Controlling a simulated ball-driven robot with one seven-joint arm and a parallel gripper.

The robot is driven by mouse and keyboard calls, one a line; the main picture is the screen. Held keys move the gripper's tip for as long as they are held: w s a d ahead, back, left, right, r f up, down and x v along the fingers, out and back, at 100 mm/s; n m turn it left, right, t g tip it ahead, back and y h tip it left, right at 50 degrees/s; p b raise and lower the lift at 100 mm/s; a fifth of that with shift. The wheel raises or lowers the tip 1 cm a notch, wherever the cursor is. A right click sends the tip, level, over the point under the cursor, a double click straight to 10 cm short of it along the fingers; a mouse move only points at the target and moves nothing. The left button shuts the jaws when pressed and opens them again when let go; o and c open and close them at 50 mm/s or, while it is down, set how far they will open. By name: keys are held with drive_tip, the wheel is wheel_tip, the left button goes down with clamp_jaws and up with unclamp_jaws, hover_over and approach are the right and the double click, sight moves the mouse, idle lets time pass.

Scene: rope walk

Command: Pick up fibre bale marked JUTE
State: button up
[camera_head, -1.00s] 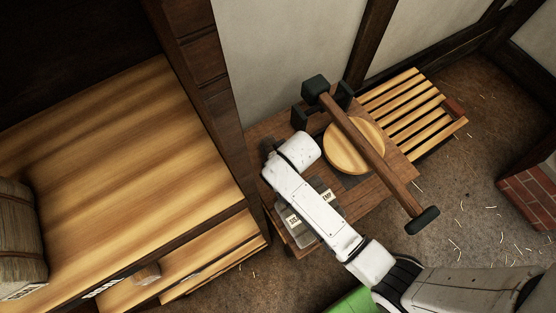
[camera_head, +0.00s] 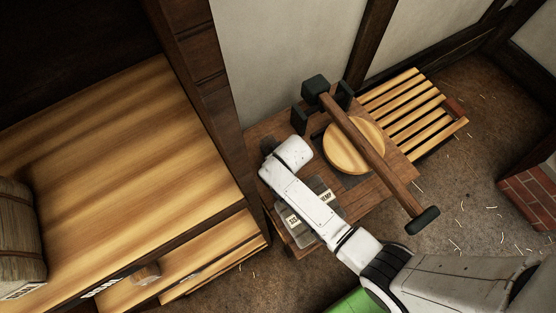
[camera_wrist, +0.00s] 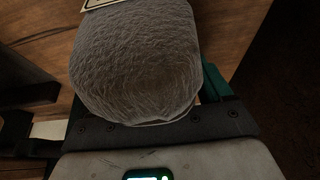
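A grey, rough-textured rounded bale (camera_wrist: 135,65) fills the middle of the wrist view, close in front of my gripper (camera_wrist: 150,115). Part of a pale label (camera_wrist: 100,3) shows at the top edge; its text cannot be read. A teal finger part (camera_wrist: 215,80) lies along the bale's right side. In the head view my gripper is hidden under my arm. Two labels, HEMP (camera_head: 327,197) and a partly covered one (camera_head: 293,219), show on grey items beside my arm. No JUTE mark is readable.
A wooden stand (camera_head: 265,185) carries a round wooden plate (camera_head: 345,160) under a long dark-ended beam (camera_head: 370,150). A slatted rack (camera_head: 420,105) stands behind. Brick (camera_head: 530,195) is at the right.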

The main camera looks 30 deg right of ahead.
drive_tip(key=c, duration=0.9)
